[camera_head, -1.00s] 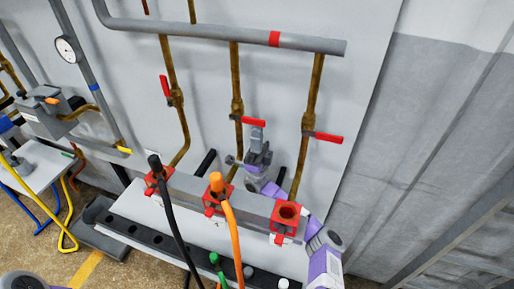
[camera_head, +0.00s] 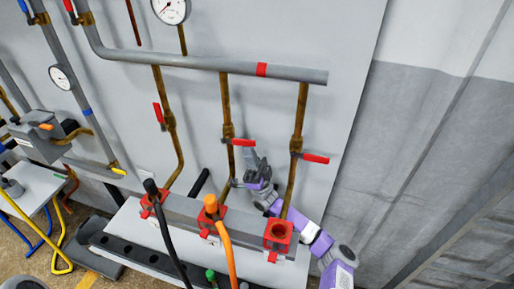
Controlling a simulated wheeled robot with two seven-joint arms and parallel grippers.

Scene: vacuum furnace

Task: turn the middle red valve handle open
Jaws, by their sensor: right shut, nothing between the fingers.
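The middle red valve handle (camera_head: 243,142) sits on the middle brown pipe and lies roughly level, pointing right, across the pipe. My right gripper (camera_head: 250,156) is just below the handle's right end, tilted up and to the left, with its fingers shut and nothing held. I cannot tell whether its fingertips touch the handle. My right arm reaches in from the lower right. My left gripper is not in view.
The left red handle (camera_head: 158,113) stands nearly upright along its pipe. The right red handle (camera_head: 316,158) lies level, above my right arm. Below are red square fittings (camera_head: 278,235) with a black hose (camera_head: 168,235) and an orange hose (camera_head: 226,245). A grey pipe (camera_head: 200,63) runs above.

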